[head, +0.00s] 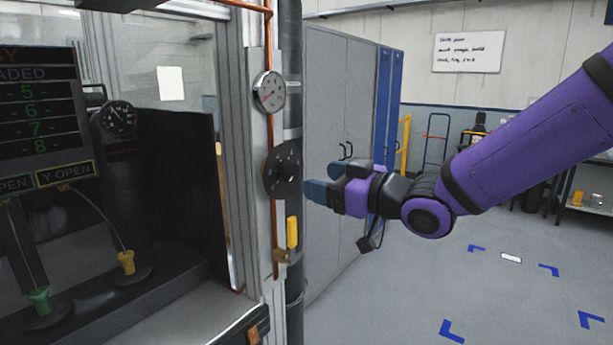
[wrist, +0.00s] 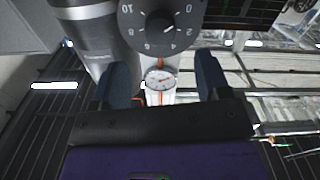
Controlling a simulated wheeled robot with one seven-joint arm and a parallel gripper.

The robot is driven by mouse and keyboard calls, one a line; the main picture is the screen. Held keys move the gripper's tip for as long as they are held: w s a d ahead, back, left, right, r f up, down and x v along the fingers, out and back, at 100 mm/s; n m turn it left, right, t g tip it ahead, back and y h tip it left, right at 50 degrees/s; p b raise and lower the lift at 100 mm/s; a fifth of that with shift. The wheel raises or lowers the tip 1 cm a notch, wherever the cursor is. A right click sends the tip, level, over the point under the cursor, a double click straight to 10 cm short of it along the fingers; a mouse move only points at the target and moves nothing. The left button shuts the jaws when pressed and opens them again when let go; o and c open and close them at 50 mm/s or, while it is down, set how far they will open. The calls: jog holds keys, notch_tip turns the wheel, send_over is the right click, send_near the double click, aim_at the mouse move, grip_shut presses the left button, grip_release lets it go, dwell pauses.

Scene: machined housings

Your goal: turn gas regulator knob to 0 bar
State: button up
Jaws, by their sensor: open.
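The gas regulator knob (head: 284,169) is a dark round knob on the copper pipe by the column. In the wrist view the knob (wrist: 159,23) sits in the middle of a dark dial numbered up to 10. Its small white mark appears to point near the 2; the exact reading is hard to tell. A white pressure gauge (head: 269,91) is above the knob. It also shows in the wrist view (wrist: 159,80), its needle too small to read. My gripper (head: 312,181) is open and empty, just right of the knob, with blue fingers (wrist: 166,82) apart. No contact is visible.
A yellow valve handle (head: 292,232) is below the knob on the same pipe. The machine (head: 80,270) with its display is at left. A grey cabinet (head: 335,120) stands behind my gripper.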

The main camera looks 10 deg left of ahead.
jog(key=shift+v, duration=1.7)
jog(key=d+f+m+t+h, duration=0.1)
jog(key=d+m+t+h, duration=0.5)
jog(key=d+h, duration=1.15)
jog(key=s+d+m+g, duration=0.7)
jog(key=s+d+m, duration=0.2)
jog(key=s+d, duration=1.1)
jog(key=shift+s+f+m+g+y, duration=0.3)
jog(key=shift+s+g+y, duration=0.1)
jog(key=shift+s+y, duration=0.1)
jog(key=shift+c, duration=0.3)
